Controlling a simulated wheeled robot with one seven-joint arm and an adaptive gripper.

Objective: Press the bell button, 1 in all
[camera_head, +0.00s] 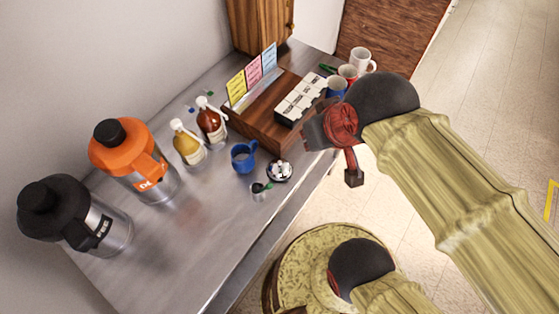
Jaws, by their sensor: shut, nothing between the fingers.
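A small round shiny piece with dark and light patches (280,171) sits near the front edge of the metal counter. It looks like a chrome desk bell, but it is too small to make out its button. My gripper (312,132) is to the right of and farther back than it, beside the wooden organizer's right end. The gripper is shut and empty. Its fingers are partly hidden by the red wrist joint, and I cannot tell its height above the counter.
Two syrup bottles (187,145) and two large dispensers (135,165) are left. A wooden organizer (262,128) and several mugs (361,61) are behind. The front counter is clear.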

